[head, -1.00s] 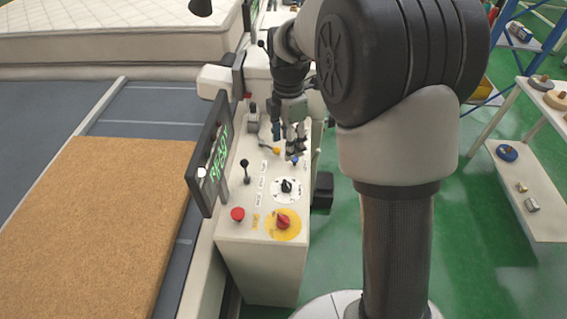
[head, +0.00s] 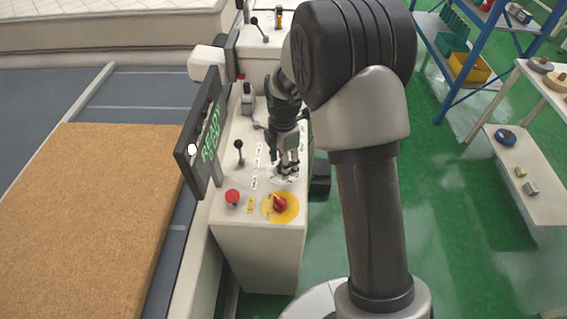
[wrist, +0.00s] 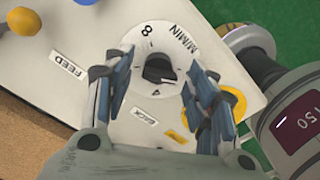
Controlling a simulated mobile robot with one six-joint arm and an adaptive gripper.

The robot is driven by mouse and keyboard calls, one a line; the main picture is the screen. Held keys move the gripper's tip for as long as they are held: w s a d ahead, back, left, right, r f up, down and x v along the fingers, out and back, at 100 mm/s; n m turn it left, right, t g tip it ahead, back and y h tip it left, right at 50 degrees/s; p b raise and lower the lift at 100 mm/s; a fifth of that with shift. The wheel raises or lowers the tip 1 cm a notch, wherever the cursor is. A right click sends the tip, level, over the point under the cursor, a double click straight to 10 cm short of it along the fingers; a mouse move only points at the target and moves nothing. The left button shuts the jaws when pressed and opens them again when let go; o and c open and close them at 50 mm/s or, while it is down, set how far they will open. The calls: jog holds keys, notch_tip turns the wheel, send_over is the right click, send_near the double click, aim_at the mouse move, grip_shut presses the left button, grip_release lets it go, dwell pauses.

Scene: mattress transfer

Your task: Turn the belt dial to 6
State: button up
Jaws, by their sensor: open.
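The belt dial (wrist: 158,70) is a black knob on a round white scale plate (wrist: 145,35) marked 8 and M/MIN. In the wrist view it sits between the two fingers of my gripper (wrist: 158,60), with clear gaps on both sides. My gripper is open and points down over the dial. In the head view my gripper (head: 288,168) hides most of the dial. A small white mark shows on the knob, but I cannot tell which number it points to. I cannot tell how far the fingertips are above the plate.
On the console (head: 258,250) stand a red push button (head: 232,197), a red rotary switch (head: 280,203) on a yellow disc, and a black lever (head: 239,152). A READY screen (head: 203,140) rises on the left. Shelving (head: 475,70) stands at the right, with open green floor between.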

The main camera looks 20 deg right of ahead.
jog(key=shift+f, duration=0.1)
jog(key=shift+c, duration=0.3)
jog(key=c, duration=1)
